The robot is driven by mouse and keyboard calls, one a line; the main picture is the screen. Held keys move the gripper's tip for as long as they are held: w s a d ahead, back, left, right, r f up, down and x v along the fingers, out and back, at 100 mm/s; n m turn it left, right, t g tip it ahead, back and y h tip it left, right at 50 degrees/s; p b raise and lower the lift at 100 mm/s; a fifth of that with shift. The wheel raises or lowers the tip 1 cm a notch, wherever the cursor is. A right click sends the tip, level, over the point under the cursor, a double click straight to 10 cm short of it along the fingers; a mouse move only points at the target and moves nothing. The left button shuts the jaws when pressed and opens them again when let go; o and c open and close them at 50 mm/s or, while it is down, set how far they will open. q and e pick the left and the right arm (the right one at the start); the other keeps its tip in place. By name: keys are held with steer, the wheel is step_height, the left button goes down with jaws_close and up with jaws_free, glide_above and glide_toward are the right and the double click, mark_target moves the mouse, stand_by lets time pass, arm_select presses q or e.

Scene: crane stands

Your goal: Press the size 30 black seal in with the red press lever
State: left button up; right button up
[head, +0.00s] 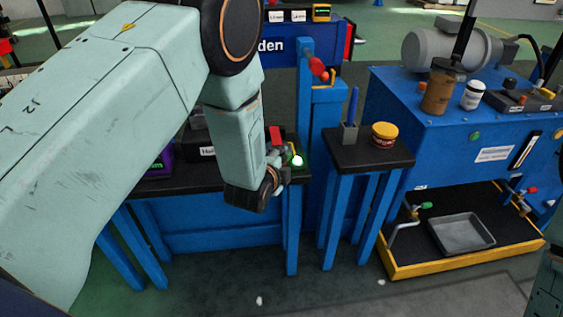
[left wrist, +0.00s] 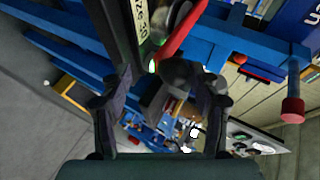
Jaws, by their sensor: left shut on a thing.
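The red press lever (left wrist: 180,32) runs down to between the fingertips of my left gripper (left wrist: 165,90) in the left wrist view. The gripper is shut on it; the fingers hide the gripped part. I cannot make out the black seal. My right gripper is not in view.
A small blue stand (head: 345,150) right of the bench holds a yellow-lidded jar (head: 385,134) and a blue upright tool (head: 353,106). A blue post with a red knob (head: 317,66) rises behind. A blue machine (head: 455,140) stands at right, above a grey tray (head: 460,233).

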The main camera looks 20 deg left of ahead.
arm_select(q)
steer(key=shift+s+f, duration=0.1)
steer(key=shift+s, duration=0.15)
steer(key=v, duration=1.1)
steer(key=shift+s+r, duration=0.2)
steer(key=shift+r, duration=0.2)
